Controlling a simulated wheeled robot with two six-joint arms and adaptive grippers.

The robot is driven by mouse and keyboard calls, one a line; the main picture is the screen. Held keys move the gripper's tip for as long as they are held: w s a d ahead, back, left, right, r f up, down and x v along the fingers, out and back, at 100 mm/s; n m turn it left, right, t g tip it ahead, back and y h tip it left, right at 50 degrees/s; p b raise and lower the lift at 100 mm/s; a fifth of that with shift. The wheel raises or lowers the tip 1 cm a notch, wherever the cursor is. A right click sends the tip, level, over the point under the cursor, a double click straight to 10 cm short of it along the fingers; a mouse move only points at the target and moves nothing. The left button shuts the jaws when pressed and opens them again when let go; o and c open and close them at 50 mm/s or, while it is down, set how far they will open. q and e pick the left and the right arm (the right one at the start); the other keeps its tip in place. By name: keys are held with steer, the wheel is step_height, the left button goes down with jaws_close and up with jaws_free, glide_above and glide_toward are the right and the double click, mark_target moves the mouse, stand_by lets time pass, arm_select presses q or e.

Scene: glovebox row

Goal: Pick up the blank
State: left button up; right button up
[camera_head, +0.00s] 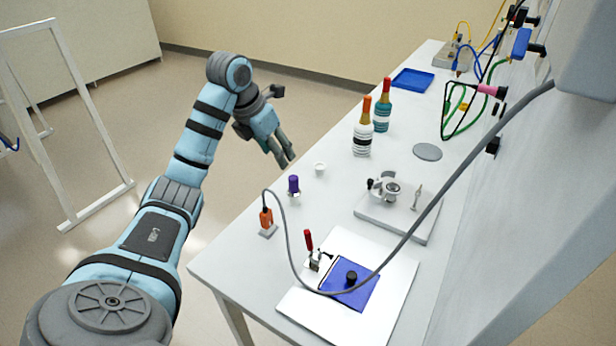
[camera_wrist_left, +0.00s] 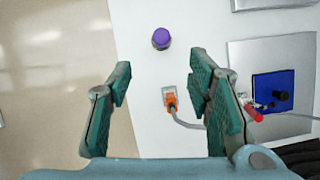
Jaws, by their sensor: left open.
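No part is clearly marked as the blank. A blue square plate (camera_head: 362,292) with a black knob (camera_head: 351,277) lies on a pale sheet at the table's near end; it also shows in the left wrist view (camera_wrist_left: 281,80). A red-handled clamp (camera_head: 309,243) stands at its corner. A purple-capped piece (camera_head: 293,186) stands farther back, and in the left wrist view (camera_wrist_left: 161,38) it lies ahead of the fingers. My left gripper (camera_head: 283,125) is open and empty, above and left of the table's edge. My right gripper is not in view.
An orange connector (camera_head: 266,220) stands near the left edge, its grey cable looping over the plate.

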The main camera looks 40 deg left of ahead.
mark_target(292, 179)
arm_select(q)
steer(key=b+x, duration=0.1)
steer(key=x, duration=0.1)
steer(key=b+x, duration=0.1)
steer(key=x, duration=0.2)
steer(key=b+x, duration=0.1)
steer(key=x, duration=0.1)
steer(key=shift+s+f, duration=0.15)
steer(key=shift+f, duration=0.3)
steer(key=x, duration=0.6)
steer(key=shift+w+d, duration=0.1)
steer(key=shift+w, duration=0.35)
steer(key=shift+r, duration=0.15)
jaws_close()
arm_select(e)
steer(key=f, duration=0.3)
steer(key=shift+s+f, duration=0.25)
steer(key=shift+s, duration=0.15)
